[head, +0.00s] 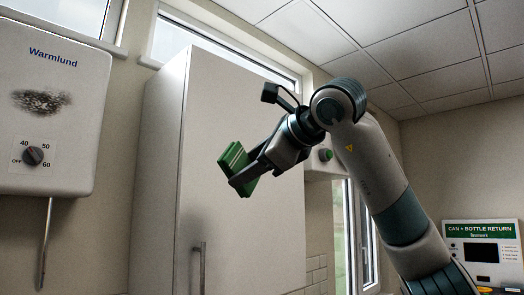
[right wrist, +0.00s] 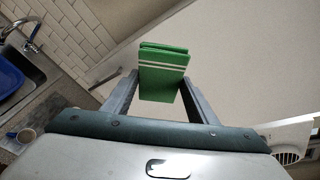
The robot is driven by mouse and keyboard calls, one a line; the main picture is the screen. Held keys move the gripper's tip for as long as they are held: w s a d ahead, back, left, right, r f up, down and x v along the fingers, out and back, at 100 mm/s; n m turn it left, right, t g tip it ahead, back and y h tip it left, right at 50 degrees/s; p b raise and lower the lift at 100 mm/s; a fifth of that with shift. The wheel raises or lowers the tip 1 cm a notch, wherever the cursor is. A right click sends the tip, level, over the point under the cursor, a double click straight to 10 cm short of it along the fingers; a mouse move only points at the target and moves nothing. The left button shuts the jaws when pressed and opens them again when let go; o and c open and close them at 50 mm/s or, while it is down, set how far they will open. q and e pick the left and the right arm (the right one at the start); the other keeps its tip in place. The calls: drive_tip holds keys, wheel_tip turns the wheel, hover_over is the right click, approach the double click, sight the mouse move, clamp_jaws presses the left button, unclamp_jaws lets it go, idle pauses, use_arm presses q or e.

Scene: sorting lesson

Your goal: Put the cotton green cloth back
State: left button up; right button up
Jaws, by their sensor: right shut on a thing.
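The green cloth (head: 235,160) is folded into a small block with pale stripes. My right gripper (head: 243,172) is shut on it and holds it up in the air in front of the tall pale cabinet. In the right wrist view the cloth (right wrist: 163,66) sits between the two fingers of the right gripper (right wrist: 160,92), its far end sticking out past the tips. My left gripper is in neither view.
The tall cabinet (head: 165,170) has a closed door with a vertical handle (head: 202,262). A Warmlund water heater (head: 50,110) hangs at left. A bottle-return machine (head: 483,250) stands at right.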

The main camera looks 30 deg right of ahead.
drive_tip(key=w+a+f+n+g+y, duration=0.1)
drive_tip(key=w+f+y, duration=0.15)
drive_tip(key=f, duration=0.65)
drive_tip(key=w+a+f+n+y, duration=0.15)
drive_tip(key=w+f, duration=0.25)
drive_tip(key=f, duration=0.6)
wheel_tip(320, 180, down, 20)
drive_tip(key=d+n+g+y, duration=0.1)
drive_tip(key=d+n, duration=0.1)
drive_tip(key=s+d+f, duration=0.3)
drive_tip(key=s+f, duration=0.6)
drive_tip(key=f, duration=0.4)
drive_tip(key=s+d+f, duration=0.2)
drive_tip(key=s+f, duration=0.7)
drive_tip(key=f, duration=0.3)
drive_tip(key=s+a+f+m+h+b, duration=0.1)
drive_tip(key=a+f+b, duration=0.8)
drive_tip(key=f+b, duration=0.2)
wheel_tip(320, 180, down, 2)
drive_tip(key=shift+s+f+t, duration=0.1)
drive_tip(key=shift+s+t, duration=0.2)
drive_tip(key=shift+s, duration=0.05)
